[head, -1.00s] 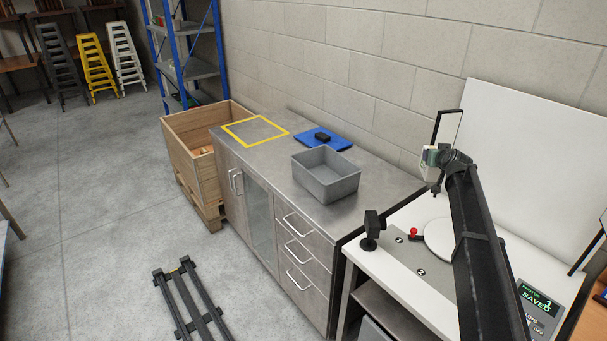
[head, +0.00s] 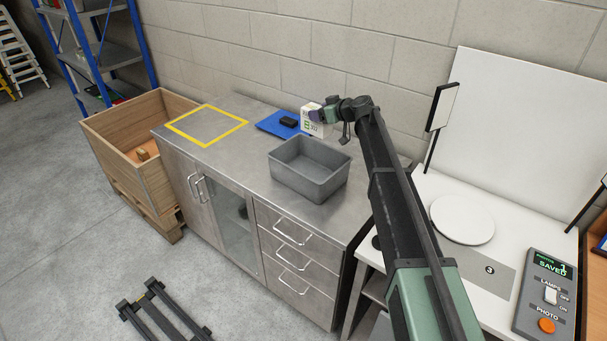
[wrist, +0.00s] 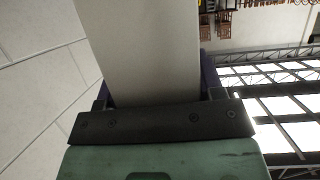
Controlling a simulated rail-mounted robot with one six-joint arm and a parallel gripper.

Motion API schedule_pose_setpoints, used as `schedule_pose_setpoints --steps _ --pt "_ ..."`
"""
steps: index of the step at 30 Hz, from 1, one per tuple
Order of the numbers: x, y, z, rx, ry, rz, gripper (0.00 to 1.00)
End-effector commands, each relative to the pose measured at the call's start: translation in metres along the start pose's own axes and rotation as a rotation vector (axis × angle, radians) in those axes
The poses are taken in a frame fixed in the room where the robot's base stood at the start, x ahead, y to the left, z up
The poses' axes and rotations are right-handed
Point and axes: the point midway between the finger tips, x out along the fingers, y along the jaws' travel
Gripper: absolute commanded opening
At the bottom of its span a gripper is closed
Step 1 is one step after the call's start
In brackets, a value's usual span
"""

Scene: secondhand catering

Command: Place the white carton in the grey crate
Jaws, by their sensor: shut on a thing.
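The white carton (head: 312,124), with green and dark print, is held by my gripper (head: 317,113). In the wrist view the carton (wrist: 145,45) fills the space between the two fingers of my gripper (wrist: 155,92). My gripper is shut on it. The grey crate (head: 290,186) stands open on the steel counter, and what shows of its inside is empty. In the head view the carton appears just above the crate's far right rim; its exact height over the counter is hard to tell.
A blue mat (head: 270,123) with a small black item (head: 288,122) lies behind the crate. A yellow taped square (head: 180,127) marks a bare part of the counter. A wooden crate (head: 118,160) stands left. A photo table (head: 478,270) with a white disc (head: 462,219) stands right.

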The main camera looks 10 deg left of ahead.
Motion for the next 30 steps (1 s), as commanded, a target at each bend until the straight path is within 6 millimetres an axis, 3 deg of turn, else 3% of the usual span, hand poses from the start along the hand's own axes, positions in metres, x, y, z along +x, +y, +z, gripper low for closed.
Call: schedule_pose_setpoints --steps 5,15,23,30 --pt "0.016 0.0 0.037 0.001 0.0 0.001 0.23" --pt "0.059 0.0 0.141 0.001 0.0 0.002 0.23" --pt "0.062 0.0 0.149 0.001 0.0 0.003 0.23" --pt "0.079 0.0 0.19 0.001 0.0 0.003 0.23"
